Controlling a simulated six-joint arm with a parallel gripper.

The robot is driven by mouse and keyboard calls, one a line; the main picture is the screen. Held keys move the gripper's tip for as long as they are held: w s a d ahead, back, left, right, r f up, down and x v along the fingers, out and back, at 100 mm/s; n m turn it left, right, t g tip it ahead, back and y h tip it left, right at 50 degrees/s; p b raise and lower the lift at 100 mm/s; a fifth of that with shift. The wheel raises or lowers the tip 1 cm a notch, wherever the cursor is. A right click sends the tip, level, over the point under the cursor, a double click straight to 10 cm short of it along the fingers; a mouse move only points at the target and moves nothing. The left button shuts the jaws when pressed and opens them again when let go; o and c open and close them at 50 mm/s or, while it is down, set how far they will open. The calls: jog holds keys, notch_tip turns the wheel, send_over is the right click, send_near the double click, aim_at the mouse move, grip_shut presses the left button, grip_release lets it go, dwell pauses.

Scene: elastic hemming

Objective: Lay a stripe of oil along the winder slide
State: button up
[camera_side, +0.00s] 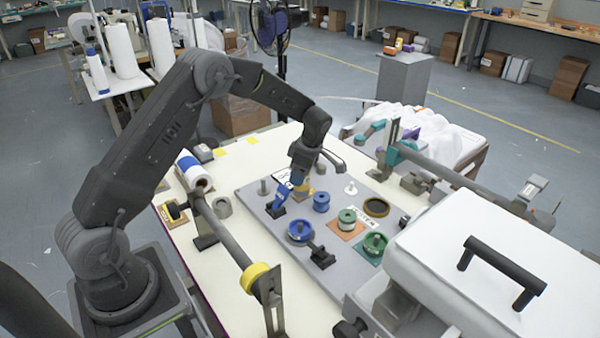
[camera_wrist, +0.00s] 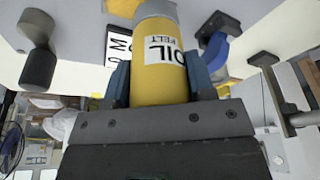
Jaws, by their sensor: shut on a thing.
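My gripper (camera_wrist: 160,82) is shut on a yellow oil bottle (camera_wrist: 160,50) with a white label reading "OIL FELT". The blue fingers press on both its sides, and its pale grey end points away from the wrist. In the side view my gripper (camera_side: 291,193) is low over the left part of a grey plate (camera_side: 262,207), with a bit of the yellow bottle (camera_side: 297,196) beside the blue fingers. I cannot tell which part is the winder slide. No oil stripe can be made out.
Close to the right are blue spools (camera_side: 321,201) (camera_side: 299,231), a green spool (camera_side: 347,216) on an orange square and a dark ring (camera_side: 376,207). A white cover (camera_side: 440,250) with a black handle fills the right.

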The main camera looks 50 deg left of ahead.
jog(key=shift+f, duration=0.85)
dwell(0.7)
jog(key=shift+r, duration=0.15)
jog(key=shift+a+f, duration=0.25)
jog(key=shift+a, duration=0.55)
jog(key=shift+s+r, duration=0.15)
jog(key=shift+d+r, duration=0.2)
jog(key=shift+d, duration=0.65)
jog(key=shift+w+r, duration=0.1)
jog(key=shift+w, duration=0.1)
